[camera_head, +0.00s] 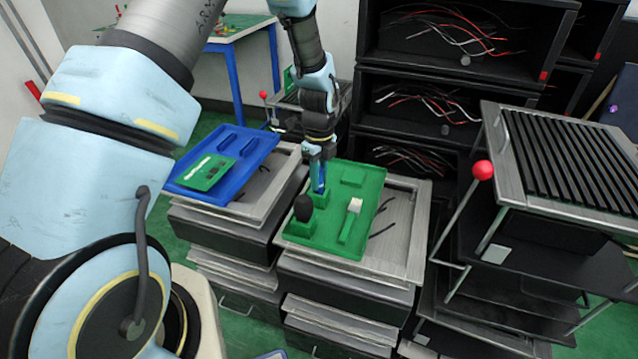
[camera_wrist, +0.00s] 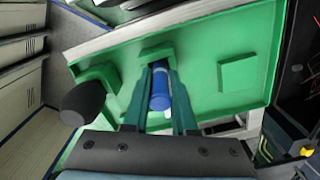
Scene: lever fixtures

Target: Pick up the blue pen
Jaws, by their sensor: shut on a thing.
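The blue pen (camera_wrist: 160,92) stands upright between the two fingers of my gripper (camera_wrist: 160,75) in the wrist view. Its lower end is at a raised green holder (camera_wrist: 157,52) on the green tray. In the head view, my gripper (camera_head: 319,152) points down over the tray, with the blue pen (camera_head: 318,178) showing below it at the holder. My gripper is shut on the pen. Whether the pen's tip is still inside the holder cannot be told. The green tray (camera_head: 335,244) lies on a metal-topped drawer unit.
A dark rounded knob-like object (camera_head: 303,208) stands in the tray near the pen, with a white-and-green brush (camera_head: 351,219) to the right. A blue tray (camera_head: 262,150) with a green board (camera_head: 207,173) lies to the left. A red-knobbed lever (camera_head: 482,170) stands at the right.

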